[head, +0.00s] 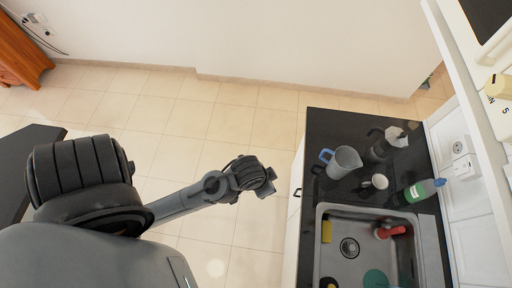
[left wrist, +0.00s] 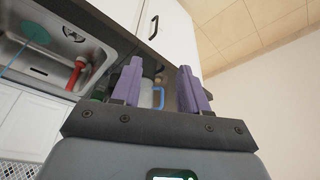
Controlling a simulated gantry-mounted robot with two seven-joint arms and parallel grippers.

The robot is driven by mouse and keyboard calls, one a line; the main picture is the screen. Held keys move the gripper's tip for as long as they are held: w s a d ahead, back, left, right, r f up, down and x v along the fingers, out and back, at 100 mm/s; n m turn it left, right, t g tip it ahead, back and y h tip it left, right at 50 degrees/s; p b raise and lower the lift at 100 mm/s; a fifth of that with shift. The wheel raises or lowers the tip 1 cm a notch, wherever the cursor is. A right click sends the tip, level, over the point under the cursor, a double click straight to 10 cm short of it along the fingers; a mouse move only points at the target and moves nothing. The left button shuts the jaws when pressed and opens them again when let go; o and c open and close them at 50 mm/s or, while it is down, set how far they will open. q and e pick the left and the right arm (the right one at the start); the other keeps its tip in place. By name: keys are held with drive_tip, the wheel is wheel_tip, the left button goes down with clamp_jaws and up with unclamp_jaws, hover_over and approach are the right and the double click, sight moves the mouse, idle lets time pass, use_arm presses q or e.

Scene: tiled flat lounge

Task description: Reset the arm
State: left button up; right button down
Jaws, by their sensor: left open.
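My left arm reaches out to the right in the head view, over the tiled floor. Its gripper (head: 268,180) is just left of the dark counter, apart from it as far as I can tell. In the left wrist view the two purple fingers of the left gripper (left wrist: 160,90) stand wide apart with nothing held between them. A jug with a blue handle shows behind the gap, farther off. My right arm and gripper are in neither view.
The black counter (head: 323,125) holds a grey jug with a blue handle (head: 343,162), a moka pot (head: 380,148), a cup (head: 379,181) and a green-labelled bottle (head: 418,191). A sink (head: 337,267) holds a red item (head: 390,232). Bare floor (head: 200,120) lies behind my arm.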

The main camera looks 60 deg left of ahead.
use_arm(q)
drive_tip(key=shift+m, duration=0.5)
drive_tip(key=s, duration=0.1)
drive_tip(key=s+r, duration=0.2)
drive_tip(key=s, duration=0.1)
drive_tip(key=shift+r, duration=0.1)
